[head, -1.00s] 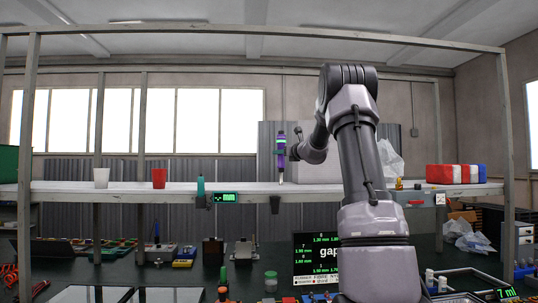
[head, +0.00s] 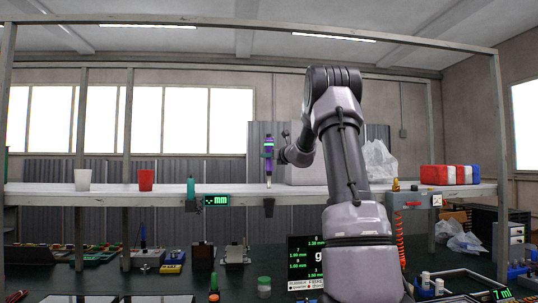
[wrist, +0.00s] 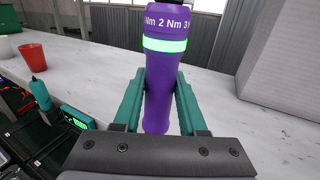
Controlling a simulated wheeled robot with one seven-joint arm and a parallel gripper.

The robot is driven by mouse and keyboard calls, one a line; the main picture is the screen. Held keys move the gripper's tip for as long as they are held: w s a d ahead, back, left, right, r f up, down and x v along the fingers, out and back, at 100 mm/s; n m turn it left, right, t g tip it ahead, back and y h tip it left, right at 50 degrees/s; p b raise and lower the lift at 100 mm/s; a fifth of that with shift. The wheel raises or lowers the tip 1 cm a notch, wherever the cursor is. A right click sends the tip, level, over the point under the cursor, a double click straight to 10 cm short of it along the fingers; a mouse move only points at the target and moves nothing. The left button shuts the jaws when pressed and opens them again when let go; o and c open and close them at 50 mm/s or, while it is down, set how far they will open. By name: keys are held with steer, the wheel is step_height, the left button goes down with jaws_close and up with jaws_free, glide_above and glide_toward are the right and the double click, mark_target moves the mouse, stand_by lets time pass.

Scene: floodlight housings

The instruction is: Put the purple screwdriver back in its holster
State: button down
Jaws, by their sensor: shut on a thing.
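The purple screwdriver (head: 268,142) stands upright in the head view with its tip down, above the front edge of the shelf. A bright green band crosses its body. My gripper (wrist: 158,105) is shut on it, a teal jaw on each side of the purple body in the wrist view. A small dark holster (head: 268,207) hangs on the shelf's front edge, directly below the screwdriver in the head view. The tip appears a little above the holster and outside it. How they line up in depth is unclear. The holster is hidden in the wrist view.
A teal tool (head: 190,188) and a small green display (head: 216,200) sit at the shelf edge to the left. Red (head: 146,180) and white (head: 82,180) cups stand farther left on the shelf (head: 330,190). A pale box is behind the screwdriver.

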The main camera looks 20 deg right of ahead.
glide_above(270, 183)
steer(key=shift+w+f, duration=0.2)
steer(key=shift+f, duration=0.85)
steer(key=shift+w+f, duration=0.15)
steer(key=shift+f, duration=4.65)
steer(key=shift+c, duration=1.9)
jaws_free()
steer(key=s+d, duration=0.1)
steer(key=s, duration=0.9)
steer(key=shift+s+d, duration=0.25)
steer(key=shift+s, duration=0.1)
